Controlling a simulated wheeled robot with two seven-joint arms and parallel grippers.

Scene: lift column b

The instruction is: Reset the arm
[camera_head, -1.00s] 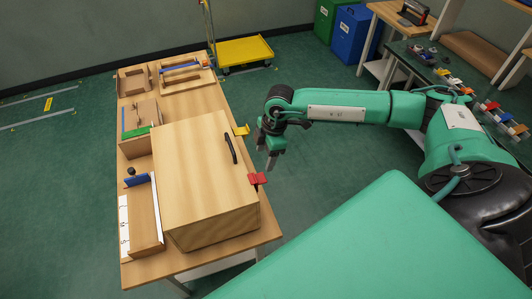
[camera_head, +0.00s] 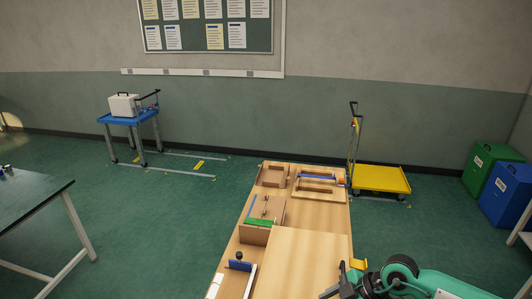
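My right arm (camera_head: 425,284) is green with a dark joint and comes in from the lower right. Its gripper (camera_head: 334,291) is at the bottom edge, beside the right side of the wooden table (camera_head: 340,215). The gripper is partly cut off, so I cannot tell whether its fingers are open or shut. A yellow piece (camera_head: 358,264) shows just above it. My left arm and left gripper are out of view.
A large wooden box (camera_head: 300,262) and small wooden fixtures (camera_head: 272,176) stand on the table. Behind are a yellow trolley (camera_head: 381,180), green bin (camera_head: 490,168), blue bin (camera_head: 508,190) and blue cart (camera_head: 128,117). A dark-topped table (camera_head: 35,205) stands left. Floor between is clear.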

